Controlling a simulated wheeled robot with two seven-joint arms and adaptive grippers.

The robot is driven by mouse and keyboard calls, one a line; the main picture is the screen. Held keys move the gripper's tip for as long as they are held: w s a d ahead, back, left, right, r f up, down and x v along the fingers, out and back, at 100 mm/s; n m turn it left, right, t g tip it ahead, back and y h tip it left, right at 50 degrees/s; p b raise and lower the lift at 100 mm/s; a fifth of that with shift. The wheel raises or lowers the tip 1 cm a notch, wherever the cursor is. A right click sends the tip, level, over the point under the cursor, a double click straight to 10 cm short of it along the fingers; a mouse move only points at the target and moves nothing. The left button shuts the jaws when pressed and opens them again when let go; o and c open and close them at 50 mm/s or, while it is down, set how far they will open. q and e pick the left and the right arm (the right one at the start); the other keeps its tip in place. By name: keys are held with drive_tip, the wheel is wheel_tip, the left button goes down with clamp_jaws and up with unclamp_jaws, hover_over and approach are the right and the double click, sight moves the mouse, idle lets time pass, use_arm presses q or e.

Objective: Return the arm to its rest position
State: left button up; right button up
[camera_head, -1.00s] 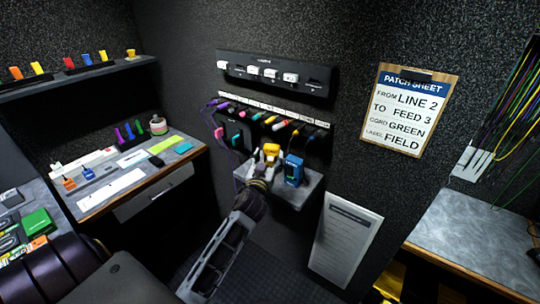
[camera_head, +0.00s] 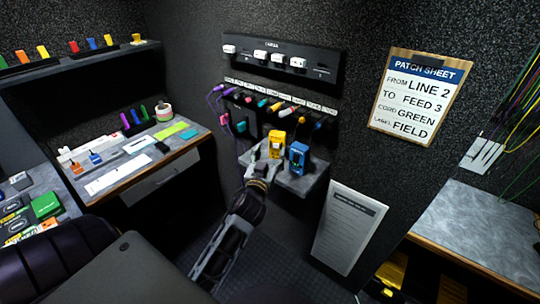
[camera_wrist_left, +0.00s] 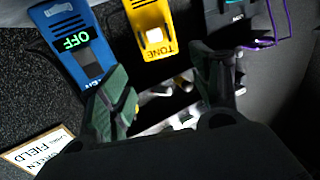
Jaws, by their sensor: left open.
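My left gripper (camera_head: 260,163) is open and empty, low in front of the small grey wall shelf (camera_head: 303,182). A yellow tone device (camera_head: 277,146) stands on that shelf just beyond and right of the fingers, apart from them. A blue device (camera_head: 298,157) stands to its right. In the left wrist view, the open fingers (camera_wrist_left: 163,88) show below the yellow device (camera_wrist_left: 152,25) and the blue device (camera_wrist_left: 75,45), whose display reads OFF. The space between the fingers holds no object. My right gripper is not in view.
A patch panel (camera_head: 280,58) and a row of coloured plugs (camera_head: 275,103) are on the wall above the shelf. A patch sheet clipboard (camera_head: 422,95) hangs right. A left desk (camera_head: 120,190) holds small items; a right counter (camera_head: 480,240) looks bare.

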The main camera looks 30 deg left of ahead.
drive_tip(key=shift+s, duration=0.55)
